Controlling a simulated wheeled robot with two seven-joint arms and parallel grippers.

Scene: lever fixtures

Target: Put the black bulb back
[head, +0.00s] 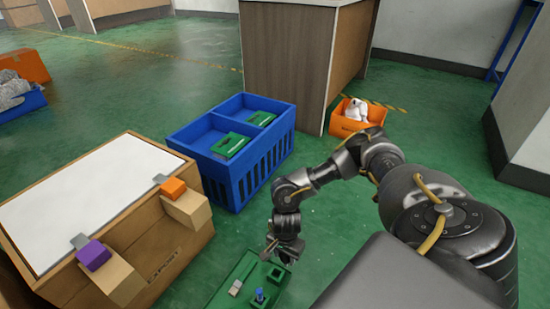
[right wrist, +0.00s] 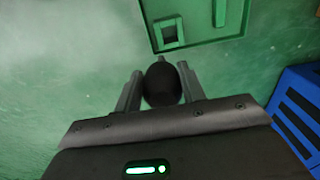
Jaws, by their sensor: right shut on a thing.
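The black bulb (right wrist: 162,84) is a dark round thing between the two fingers of my right gripper (right wrist: 160,92) in the right wrist view. The gripper is shut on it. In the head view the right gripper (head: 271,250) hangs just above the far end of a green board (head: 228,285); I cannot make out the bulb there. The board has a square socket (head: 276,275), a blue bulb (head: 260,296) and a pale block. In the right wrist view the board (right wrist: 205,35) lies beyond the fingers, with a square socket (right wrist: 170,33). My left gripper is not in view.
A blue crate (head: 268,160) with green pieces inside stands behind the board. A wooden box (head: 165,250) with a white top and orange and purple blocks is at left. An orange bin (head: 345,125) stands farther back by a cabinet (head: 285,70). Green floor lies open between them.

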